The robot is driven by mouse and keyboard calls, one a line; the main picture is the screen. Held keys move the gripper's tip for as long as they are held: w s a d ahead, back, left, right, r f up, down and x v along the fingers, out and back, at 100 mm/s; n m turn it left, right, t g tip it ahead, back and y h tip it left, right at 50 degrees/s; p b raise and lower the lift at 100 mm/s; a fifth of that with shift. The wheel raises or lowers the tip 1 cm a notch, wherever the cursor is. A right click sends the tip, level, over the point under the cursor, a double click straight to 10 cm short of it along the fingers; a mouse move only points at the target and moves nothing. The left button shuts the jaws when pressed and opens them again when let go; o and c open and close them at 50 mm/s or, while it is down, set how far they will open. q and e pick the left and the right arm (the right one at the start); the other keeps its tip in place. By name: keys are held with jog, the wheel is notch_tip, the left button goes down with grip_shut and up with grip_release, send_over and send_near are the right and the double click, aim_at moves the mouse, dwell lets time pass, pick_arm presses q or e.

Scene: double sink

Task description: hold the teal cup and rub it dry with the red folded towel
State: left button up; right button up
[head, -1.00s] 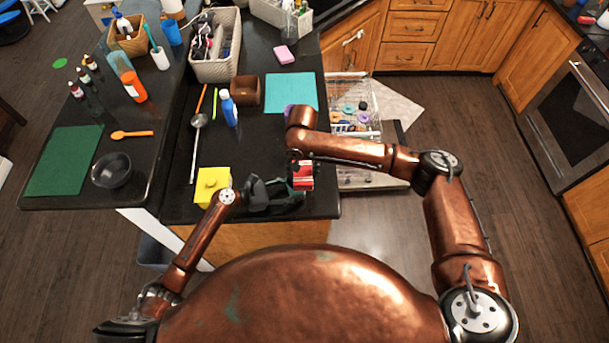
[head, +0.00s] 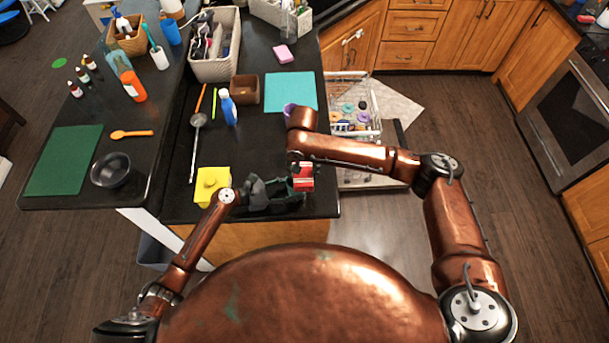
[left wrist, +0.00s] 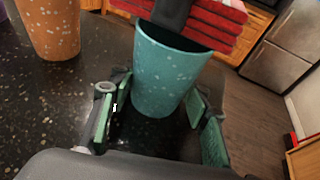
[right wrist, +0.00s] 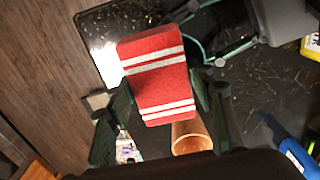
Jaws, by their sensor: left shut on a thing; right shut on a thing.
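The teal speckled cup (left wrist: 165,80) stands between the pads of my left gripper (left wrist: 160,95), which is shut on it; its mouth faces up. In the head view my left gripper (head: 272,196) is low over the counter's front edge, and the cup is hard to make out there. My right gripper (right wrist: 160,98) is shut on the red folded towel (right wrist: 155,75), which has white stripes. The towel (left wrist: 205,22) is behind the cup's rim in the left wrist view, with a dark finger part across the rim. I cannot tell whether towel and cup touch.
An orange speckled cup (left wrist: 52,25) stands close by on the dark counter. A yellow block-like item (head: 212,184) is left of my left gripper. A blue bottle (head: 228,108), brown box (head: 246,90) and teal mat (head: 291,93) are farther back. An open dishwasher rack (head: 352,100) is at right.

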jog(key=shift+w+a, duration=0.15)
jog(key=shift+w, duration=0.4)
jog(key=shift+w+a, duration=0.15)
jog(key=shift+w, duration=0.35)
jog(key=shift+s+d, duration=0.2)
jog(key=shift+s, duration=0.5)
jog(key=shift+s+d, duration=0.2)
jog(key=shift+s, duration=0.45)
jog(key=shift+s+d, duration=0.2)
jog(key=shift+s, duration=0.5)
jog(key=shift+w+a, duration=0.3)
jog(key=shift+w, duration=0.7)
jog(key=shift+w+a, duration=0.3)
jog(key=shift+w, duration=0.65)
notch_tip(320, 180, up, 2)
jog(key=shift+w+r, duration=0.1)
jog(key=shift+r, duration=2.95)
pick_arm(q)
jog(key=o, duration=1.3)
jog(key=shift+a, duration=0.1)
